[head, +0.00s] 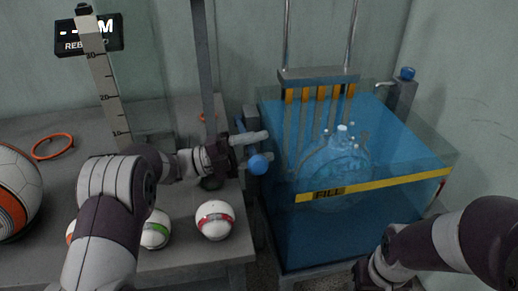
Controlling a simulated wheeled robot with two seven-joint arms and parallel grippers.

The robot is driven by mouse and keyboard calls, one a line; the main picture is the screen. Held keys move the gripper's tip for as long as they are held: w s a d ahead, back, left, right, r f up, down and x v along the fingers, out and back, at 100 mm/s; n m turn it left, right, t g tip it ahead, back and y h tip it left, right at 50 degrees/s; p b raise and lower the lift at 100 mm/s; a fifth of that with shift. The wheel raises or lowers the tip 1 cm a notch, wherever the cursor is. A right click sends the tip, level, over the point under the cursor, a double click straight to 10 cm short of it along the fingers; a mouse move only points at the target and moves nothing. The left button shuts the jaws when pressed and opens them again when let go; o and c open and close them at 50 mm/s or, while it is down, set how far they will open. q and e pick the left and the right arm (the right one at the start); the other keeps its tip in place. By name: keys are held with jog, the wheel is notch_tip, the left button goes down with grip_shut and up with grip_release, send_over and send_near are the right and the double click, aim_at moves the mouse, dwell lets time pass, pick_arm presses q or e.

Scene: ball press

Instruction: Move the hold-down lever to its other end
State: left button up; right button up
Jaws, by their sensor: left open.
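A blue ball knob (258,164) shows beside the grey block at the tank's left edge; I take it for the lever's knob, and its arm is mostly hidden. My left gripper (254,150) is open there, with one pale finger above the knob. I cannot tell whether it touches the knob. A second blue knob (407,73) tops a grey post at the tank's back right. My right arm comes in at the lower right, and its fingers are out of the picture.
A water tank (280,235) with a yellow strip holds a clear flask-like thing (335,160) under a grey crossbar (318,76). The grey bench (200,262) carries several balls, an orange ring (52,146), and an upright scale (105,85).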

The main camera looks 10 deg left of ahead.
pick_arm(q)
jog(key=shift+d+r, duration=0.1)
jog(key=shift+d, duration=0.05)
grip_shut()
jog(key=w+a+r+n+t+p, duration=0.2)
jog(key=w+r+n+t+p, duration=0.1)
jog(key=w+r+n+p, duration=0.4)
jog(key=shift+a+r+n+y+p, duration=0.25)
jog(key=shift+r+n+p, duration=0.85)
jog(key=shift+r+p, duration=1.35)
jog(key=shift+w+f, duration=0.15)
jog(key=shift+f, duration=0.15)
